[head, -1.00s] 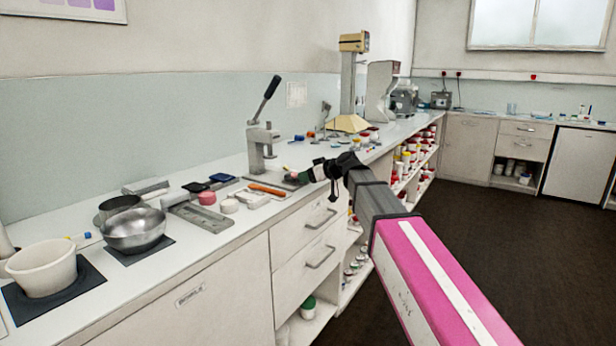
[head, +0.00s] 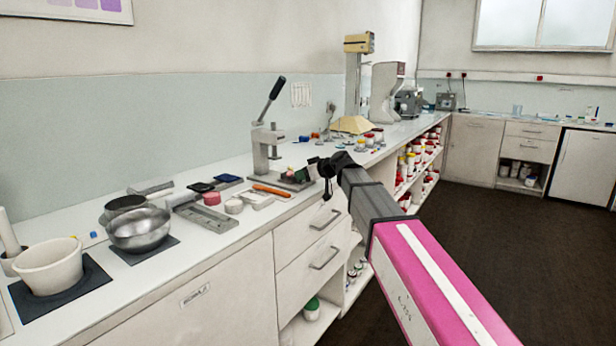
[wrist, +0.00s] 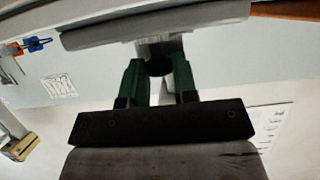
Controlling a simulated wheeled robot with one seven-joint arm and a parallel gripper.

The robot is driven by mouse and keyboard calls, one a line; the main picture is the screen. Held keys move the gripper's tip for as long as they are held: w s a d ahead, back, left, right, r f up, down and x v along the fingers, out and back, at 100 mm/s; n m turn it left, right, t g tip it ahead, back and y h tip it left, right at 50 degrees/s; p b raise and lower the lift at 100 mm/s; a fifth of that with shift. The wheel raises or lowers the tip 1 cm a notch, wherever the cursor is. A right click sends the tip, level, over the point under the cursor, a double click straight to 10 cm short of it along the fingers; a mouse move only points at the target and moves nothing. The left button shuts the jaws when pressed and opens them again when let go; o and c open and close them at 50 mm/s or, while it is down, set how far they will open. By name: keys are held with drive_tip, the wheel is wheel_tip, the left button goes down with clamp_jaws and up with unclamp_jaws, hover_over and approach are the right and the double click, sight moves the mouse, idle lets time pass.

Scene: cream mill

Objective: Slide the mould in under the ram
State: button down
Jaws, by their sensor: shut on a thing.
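The hand press (head: 266,140) stands on the counter with its black lever (head: 271,96) raised. Its ram is too small to make out clearly. My gripper (head: 302,173) is low at the right side of the press, above or at the press base plate (head: 278,183). In the wrist view, which looks upside down, the green fingers (wrist: 158,80) are shut on a small dark round thing (wrist: 158,66), seemingly the mould and mostly hidden. The grey base plate (wrist: 150,22) spans the top of that view. I cannot tell whether the mould touches the plate.
Further left are pink (head: 212,198) and white (head: 233,206) round pieces, a steel bowl (head: 139,230) and a white mortar (head: 49,264). A balance stand (head: 355,85) and small jars are beyond the press.

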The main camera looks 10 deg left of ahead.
drive_tip(key=c, duration=1)
unclamp_jaws()
drive_tip(key=shift+o, duration=0.2)
drive_tip(key=shift+d, duration=0.1)
drive_tip(key=v, duration=1)
drive_tip(key=shift+s+d, duration=0.25)
drive_tip(key=shift+d, duration=0.05)
drive_tip(key=shift+r, duration=0.1)
